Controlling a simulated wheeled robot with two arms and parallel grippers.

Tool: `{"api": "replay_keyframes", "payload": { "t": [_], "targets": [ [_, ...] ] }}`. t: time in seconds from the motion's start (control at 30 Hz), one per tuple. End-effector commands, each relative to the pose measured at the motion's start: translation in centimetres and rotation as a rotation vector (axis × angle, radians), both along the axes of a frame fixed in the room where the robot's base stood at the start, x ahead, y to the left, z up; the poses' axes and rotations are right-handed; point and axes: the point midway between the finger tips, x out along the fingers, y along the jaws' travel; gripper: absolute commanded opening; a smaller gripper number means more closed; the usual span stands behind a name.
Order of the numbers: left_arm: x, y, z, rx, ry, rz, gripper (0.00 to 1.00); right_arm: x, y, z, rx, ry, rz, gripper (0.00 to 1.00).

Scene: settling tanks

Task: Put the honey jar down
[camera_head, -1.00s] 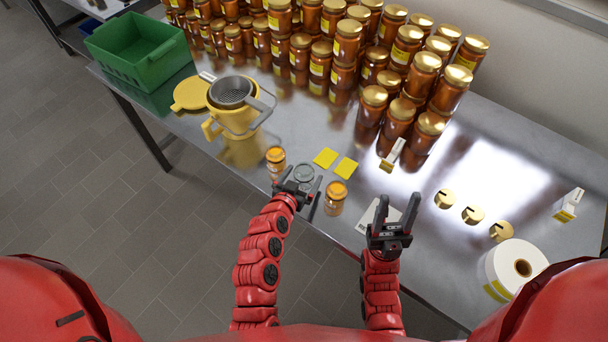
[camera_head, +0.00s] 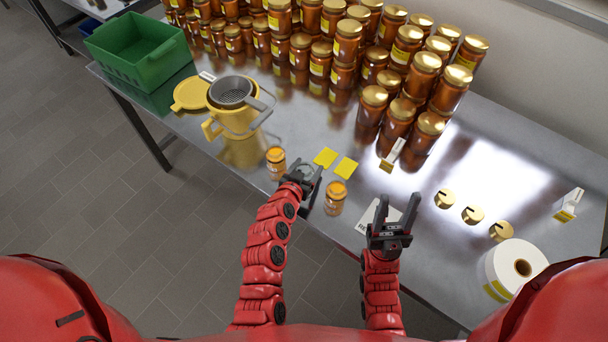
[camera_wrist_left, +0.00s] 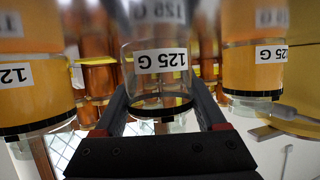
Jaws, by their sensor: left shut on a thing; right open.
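A clear glass jar (camera_wrist_left: 158,82) with a white "125 G" label sits between the fingers of my left gripper (camera_head: 306,174), which is shut on it. In the head view the jar (camera_head: 305,168) is mostly hidden by that gripper, and I cannot tell whether it touches the table. An orange honey-filled jar (camera_head: 275,158) stands just to its left and another (camera_head: 335,197) to its right; the wrist view shows similar jars on the left (camera_wrist_left: 32,95) and right (camera_wrist_left: 252,70). My right gripper (camera_head: 396,207) is open and empty near the table's front edge.
The steel table (camera_head: 290,112) carries many stacked amber jars (camera_head: 345,50) at the back. A yellow pail with a strainer (camera_head: 232,105) and a green crate (camera_head: 135,60) are at left.

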Motion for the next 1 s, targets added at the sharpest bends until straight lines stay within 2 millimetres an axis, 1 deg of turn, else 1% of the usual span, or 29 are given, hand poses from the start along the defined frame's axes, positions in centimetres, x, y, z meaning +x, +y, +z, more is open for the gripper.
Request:
{"api": "replay_keyframes", "payload": {
  "t": [0.03,0.13,0.17,0.4,0.53,0.7,0.8,0.83,1.0],
  "targets": [
    [0.0,0.0,0.0,0.0,0.0,0.0,0.19,0.0,0.0,0.0,0.0,0.0,0.0,0.5],
    [0.0,0.0,0.0,0.0,0.001,0.0,0.01,0.0,0.0,0.0,0.0,0.0,0.0,0.5],
    [0.0,0.0,0.0,0.0,0.0,0.0,0.0,0.0,0.0,0.0,0.0,0.0,0.0,0.5],
    [0.0,0.0,0.0,0.0,0.0,0.0,0.0,0.0,0.0,-0.1,0.0,0.0,0.0,0.5],
    [0.0,0.0,0.4,-0.001,-0.003,0.0,0.0,0.0,0.0,-0.3,0.0,0.0,0.0,0.5],
    [0.0,0.1,1.7,-0.001,-0.004,0.002,0.0,0.0,0.0,-1.0,0.0,0.0,0.0,0.5],
    [0.0,0.0,3.3,-0.002,-0.007,0.002,0.0,0.0,0.0,-1.9,0.0,0.0,0.0,0.5],
    [-0.4,0.0,3.5,-0.001,-0.005,0.001,0.0,0.0,0.0,-2.1,0.0,0.0,0.0,0.5],
    [-4.6,-0.1,3.5,-0.002,0.0,-0.002,0.0,0.0,0.0,-3.2,0.0,0.0,0.0,0.5]
  ]
}}
